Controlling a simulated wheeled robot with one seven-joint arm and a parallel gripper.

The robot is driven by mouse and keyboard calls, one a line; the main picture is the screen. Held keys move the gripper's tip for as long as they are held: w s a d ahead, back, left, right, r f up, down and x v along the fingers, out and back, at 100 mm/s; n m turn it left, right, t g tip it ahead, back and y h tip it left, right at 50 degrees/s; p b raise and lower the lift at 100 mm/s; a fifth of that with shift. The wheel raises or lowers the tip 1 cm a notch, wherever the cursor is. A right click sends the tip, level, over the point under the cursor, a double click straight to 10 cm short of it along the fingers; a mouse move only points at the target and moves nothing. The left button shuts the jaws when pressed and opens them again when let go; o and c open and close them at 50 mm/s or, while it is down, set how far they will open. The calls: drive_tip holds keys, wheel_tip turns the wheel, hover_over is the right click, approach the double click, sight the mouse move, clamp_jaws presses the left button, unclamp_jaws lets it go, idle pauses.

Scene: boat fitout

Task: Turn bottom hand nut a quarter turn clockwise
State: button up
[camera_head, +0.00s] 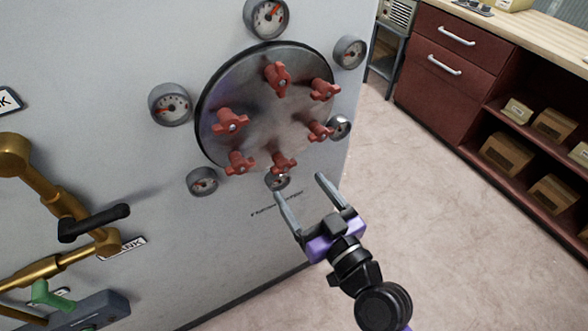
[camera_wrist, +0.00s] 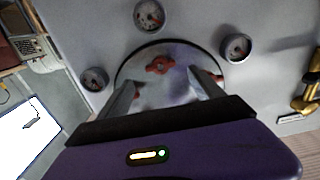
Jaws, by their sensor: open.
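The bottom hand nut (camera_head: 284,163) is a red winged knob on the lower edge of a round grey metal cover (camera_head: 262,60) that carries several such nuts. In the wrist view, which is upside down relative to the head view, the bottom nut (camera_wrist: 160,65) shows between my fingers with its wings lying about across the picture. My gripper (camera_head: 299,186) is open and empty, with its two fingers pointing toward the cover, below and to the right of the nut in the head view. In the wrist view my gripper (camera_wrist: 163,79) appears apart from the nut, and its fingers partly hide the neighbouring nuts.
Several round gauges ring the cover; one gauge (camera_head: 277,181) lies just below the bottom nut. Brass pipes (camera_head: 70,205) with a black lever stand at the left. A dark red cabinet (camera_head: 450,70) with shelves stands at the right. The floor (camera_head: 440,220) between is clear.

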sight(286, 168)
drive_tip(key=p+x, duration=0.1)
drive_tip(key=x, duration=0.5)
drive_tip(key=shift+a, duration=0.1)
drive_tip(key=c, duration=1.4)
drive_tip(key=shift+m, duration=0.3)
